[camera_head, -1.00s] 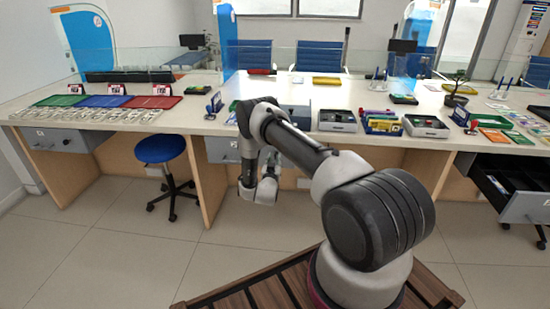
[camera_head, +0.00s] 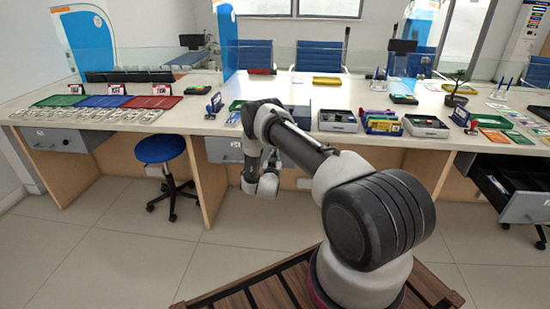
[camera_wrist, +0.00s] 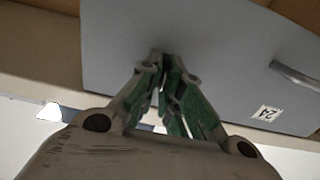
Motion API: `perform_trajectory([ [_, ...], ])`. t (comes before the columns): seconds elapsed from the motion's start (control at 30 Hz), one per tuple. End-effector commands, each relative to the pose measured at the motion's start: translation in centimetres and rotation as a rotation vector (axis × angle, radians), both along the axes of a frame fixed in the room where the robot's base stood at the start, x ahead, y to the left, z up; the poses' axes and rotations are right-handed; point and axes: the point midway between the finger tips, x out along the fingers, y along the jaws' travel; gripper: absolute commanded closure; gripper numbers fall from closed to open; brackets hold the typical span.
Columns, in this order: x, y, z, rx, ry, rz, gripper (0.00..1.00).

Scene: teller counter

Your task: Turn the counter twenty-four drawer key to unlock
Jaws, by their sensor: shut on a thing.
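The grey drawer front (camera_wrist: 205,55) fills much of the wrist view, tilted. Its white label (camera_wrist: 266,114) reads 24 upside down, and a metal handle (camera_wrist: 296,76) is at the right. My gripper (camera_wrist: 162,62) has green-lined fingers that meet at the drawer front, left of the handle and label. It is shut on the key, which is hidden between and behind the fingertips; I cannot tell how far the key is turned. In the head view the same drawer (camera_head: 221,149) shows shut under the counter, partly behind my arm, which hides the fingertips.
A blue stool (camera_head: 160,149) stands left of my arm. Trays and stationery line the countertop (camera_head: 290,90) above. Another drawer (camera_head: 515,190) hangs open at the far right. The floor (camera_head: 110,240) before the counter is clear at the left.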

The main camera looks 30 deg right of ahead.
Motion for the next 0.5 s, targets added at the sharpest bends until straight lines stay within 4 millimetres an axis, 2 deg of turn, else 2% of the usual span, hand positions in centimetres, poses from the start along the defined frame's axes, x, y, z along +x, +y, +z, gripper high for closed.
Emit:
perform_trajectory([
  [0.27, -0.05, -0.07, 0.00, 0.072, -0.049, 0.000, 1.00],
  [0.5, -0.14, -0.22, -0.02, 0.225, -0.152, -0.001, 1.00],
])
